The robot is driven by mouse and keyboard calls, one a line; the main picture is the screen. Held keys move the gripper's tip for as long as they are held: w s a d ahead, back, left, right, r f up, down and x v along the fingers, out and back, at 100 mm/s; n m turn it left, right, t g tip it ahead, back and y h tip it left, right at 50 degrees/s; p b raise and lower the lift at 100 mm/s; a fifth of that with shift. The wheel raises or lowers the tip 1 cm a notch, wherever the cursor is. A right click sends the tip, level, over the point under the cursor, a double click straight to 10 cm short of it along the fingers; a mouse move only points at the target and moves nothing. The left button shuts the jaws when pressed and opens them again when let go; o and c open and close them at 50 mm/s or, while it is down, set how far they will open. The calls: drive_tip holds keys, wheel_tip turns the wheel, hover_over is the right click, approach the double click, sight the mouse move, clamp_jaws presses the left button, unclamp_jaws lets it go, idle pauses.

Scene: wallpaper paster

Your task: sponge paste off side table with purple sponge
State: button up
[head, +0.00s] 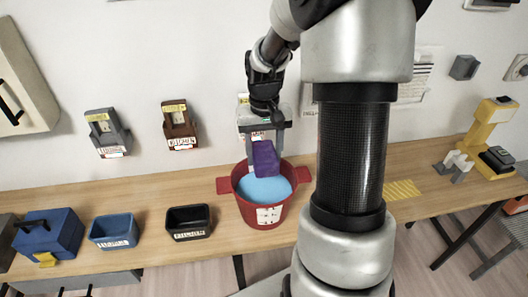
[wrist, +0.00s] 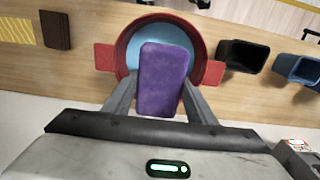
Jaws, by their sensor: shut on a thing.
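The purple sponge (head: 265,159) is held upright between the fingers of my gripper (head: 262,148). In the wrist view the sponge (wrist: 164,80) fills the space between both grey fingers of my gripper (wrist: 162,98). The sponge is over a red bucket (head: 262,213) with light blue liquid (head: 264,190) inside. In the head view its lower end overlaps the far part of the liquid; I cannot tell whether it touches. No side table or paste can be made out for certain.
The bucket stands on a long wooden bench (head: 150,205). Left of it are a black bin (head: 188,222), a blue bin (head: 113,231) and a blue box (head: 49,236). A yellow machine (head: 490,135) stands at the right. My arm hides part of the bench.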

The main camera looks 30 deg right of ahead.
wheel_tip(320, 180, down, 10)
drive_tip(key=b, duration=0.7)
drive_tip(key=shift+f, duration=0.25)
drive_tip(key=shift+f, duration=0.1)
drive_tip(key=shift+f, duration=1.4)
